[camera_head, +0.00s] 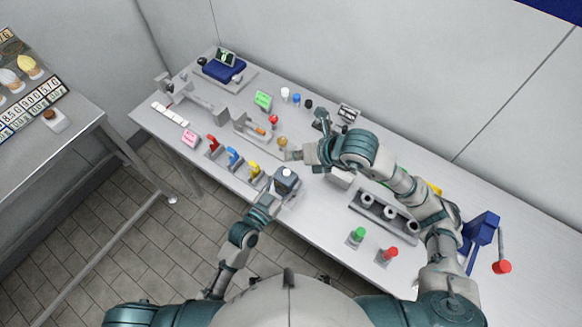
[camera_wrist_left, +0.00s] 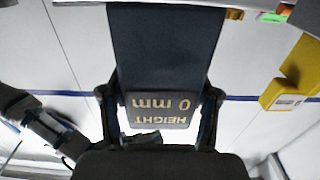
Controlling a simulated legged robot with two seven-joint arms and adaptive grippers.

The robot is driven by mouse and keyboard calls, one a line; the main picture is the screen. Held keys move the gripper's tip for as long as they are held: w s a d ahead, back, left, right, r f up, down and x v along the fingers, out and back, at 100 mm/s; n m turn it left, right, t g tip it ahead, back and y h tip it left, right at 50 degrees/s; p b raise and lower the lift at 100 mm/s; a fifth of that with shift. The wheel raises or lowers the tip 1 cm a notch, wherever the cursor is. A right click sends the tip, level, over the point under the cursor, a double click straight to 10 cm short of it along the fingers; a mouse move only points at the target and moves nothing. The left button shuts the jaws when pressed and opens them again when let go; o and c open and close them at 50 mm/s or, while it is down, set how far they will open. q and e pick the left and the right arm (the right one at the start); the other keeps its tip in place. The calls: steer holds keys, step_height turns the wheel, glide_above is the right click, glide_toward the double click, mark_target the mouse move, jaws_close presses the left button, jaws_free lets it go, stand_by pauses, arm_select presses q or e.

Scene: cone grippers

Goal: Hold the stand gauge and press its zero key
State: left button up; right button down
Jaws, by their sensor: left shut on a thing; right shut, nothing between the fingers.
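The stand gauge (camera_head: 287,181) is a dark block with a pale round spot on top, near the table's front edge. My left gripper (camera_head: 275,188) is shut on it from the front. In the left wrist view the gauge (camera_wrist_left: 165,50) is a dark column between the fingers (camera_wrist_left: 160,105), with upside-down lettering "HEIGHT 0 mm". The zero key cannot be made out for certain.
Red, blue and yellow levers (camera_head: 233,157) stand left of the gauge. A grey holder with several rings (camera_head: 384,211), a green button (camera_head: 357,236) and a red button (camera_head: 388,254) are to the right. A blue device with a red knob (camera_head: 481,233) is at far right.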

arm_select(q)
steer(key=o, duration=1.4)
